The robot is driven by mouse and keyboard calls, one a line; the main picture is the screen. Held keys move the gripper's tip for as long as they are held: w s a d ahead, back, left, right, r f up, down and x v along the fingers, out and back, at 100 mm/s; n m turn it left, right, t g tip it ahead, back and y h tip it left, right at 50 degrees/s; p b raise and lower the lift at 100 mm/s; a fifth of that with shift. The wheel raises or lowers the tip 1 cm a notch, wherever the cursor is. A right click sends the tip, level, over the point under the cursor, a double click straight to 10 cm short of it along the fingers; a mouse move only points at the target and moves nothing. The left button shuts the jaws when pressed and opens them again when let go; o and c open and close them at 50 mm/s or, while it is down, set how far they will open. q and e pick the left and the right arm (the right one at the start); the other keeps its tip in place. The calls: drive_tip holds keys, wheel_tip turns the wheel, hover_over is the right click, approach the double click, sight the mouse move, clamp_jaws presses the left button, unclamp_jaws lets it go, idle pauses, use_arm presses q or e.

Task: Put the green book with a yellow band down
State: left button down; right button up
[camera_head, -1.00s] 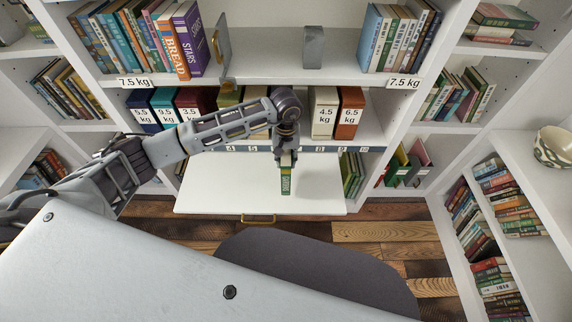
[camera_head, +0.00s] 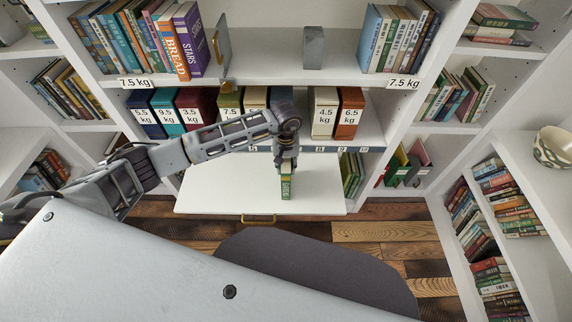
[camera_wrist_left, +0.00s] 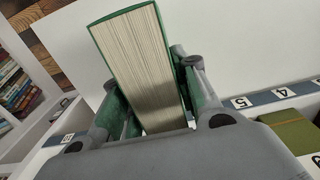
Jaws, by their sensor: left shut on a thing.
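My left gripper (camera_head: 285,165) is shut on a green book (camera_head: 287,189), held upright above or on the white pull-out board (camera_head: 225,195); I cannot tell whether its lower end touches. The wrist view shows the book's page block (camera_wrist_left: 143,65) and green cover edges between the two fingers (camera_wrist_left: 160,112). A yellow band is not clear in either view. My right gripper is not in view.
Behind the board stands a row of weight-labelled boxes, such as an orange-brown one (camera_head: 349,113). A numbered strip (camera_head: 345,150) runs below them. Green books (camera_head: 351,173) stand to the right. The board's left part is bare, with a brass handle (camera_head: 258,218) in front.

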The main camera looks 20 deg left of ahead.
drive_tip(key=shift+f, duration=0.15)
use_arm(q)
drive_tip(key=c, duration=1.1)
unclamp_jaws()
drive_tip(key=shift+f, duration=0.1)
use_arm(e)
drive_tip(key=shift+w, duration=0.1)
use_arm(q)
drive_tip(key=shift+r, duration=0.35)
wheel_tip(320, 180, up, 10)
drive_tip(key=shift+f+b, duration=0.15)
drive_tip(key=shift+b, duration=0.25)
drive_tip(key=shift+r, duration=0.9)
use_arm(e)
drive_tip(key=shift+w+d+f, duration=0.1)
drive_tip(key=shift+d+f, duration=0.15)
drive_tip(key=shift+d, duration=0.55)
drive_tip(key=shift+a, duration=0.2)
